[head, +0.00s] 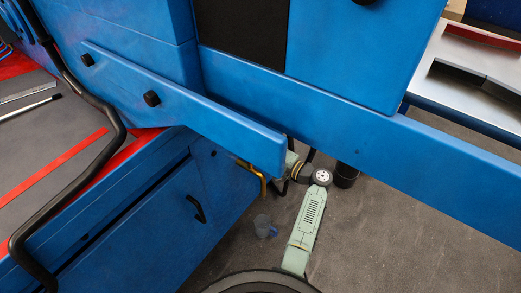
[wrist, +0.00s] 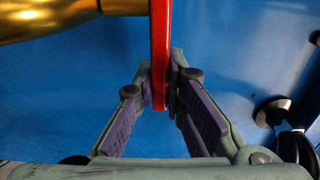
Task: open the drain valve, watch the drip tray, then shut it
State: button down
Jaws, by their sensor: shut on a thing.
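In the wrist view a red lever (wrist: 159,45), seen nearly edge-on, hangs down between the two fingertips of my gripper (wrist: 161,88). The grey-green fingers with purple pads are shut on it. A brass pipe or valve body (wrist: 60,18) lies at the upper left, beside the lever. In the head view the brass pipe (head: 254,176) comes out of the blue machine's side. My gripper (head: 290,166) is beside it, partly hidden by the blue beam, and the red lever is hidden there. A translucent bluish container (head: 263,226) stands on the floor below; its contents cannot be made out.
A blue panel (head: 150,225) with a black handle (head: 196,208) is at the left. A long blue beam (head: 350,140) crosses above my arm. A dark cylinder (head: 345,175) stands right of my wrist. The grey floor (head: 420,235) at the lower right is clear.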

jog(key=shift+s, duration=0.1)
dwell(0.4)
jog(key=s+d+m+t+h+p, duration=0.2)
jog(key=s+m+t+h+p, duration=0.2)
jog(key=m+h, duration=0.9)
jog(key=s+t+h, duration=0.2)
jog(key=h, duration=0.4)
jog(key=shift+m+t+p, duration=0.4)
jog(key=shift+s, duration=0.1)
jog(key=c, duration=1.6)
grip_release()
jog(key=shift+d+h, duration=0.1)
jog(key=shift+h, duration=0.2)
jog(key=shift+c, duration=0.2)
jog(key=shift+r, duration=0.1)
